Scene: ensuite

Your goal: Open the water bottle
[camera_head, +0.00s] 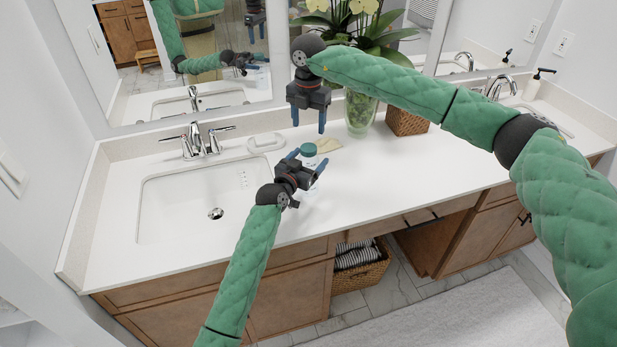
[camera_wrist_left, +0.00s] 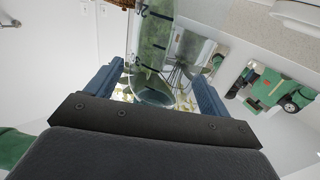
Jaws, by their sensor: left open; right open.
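The water bottle (camera_head: 310,161) stands upright on the white counter, clear-bodied with a teal cap (camera_head: 308,149). My left gripper (camera_head: 307,160) is open, with its blue fingers on either side of the bottle below the cap. In the left wrist view, which looks upside down, the clear marked bottle (camera_wrist_left: 152,45) shows between the open fingers (camera_wrist_left: 155,70). I cannot tell whether either finger touches it. My left gripper hides part of its body in the head view. My right gripper (camera_head: 309,125) is open and empty, pointing down above and behind the cap.
A sink (camera_head: 165,205) with a faucet (camera_head: 200,140) is at left, beside a white soap dish (camera_head: 265,143). A glass vase (camera_head: 360,112) and a wicker basket (camera_head: 405,122) stand near the mirror. The counter right of the bottle is clear.

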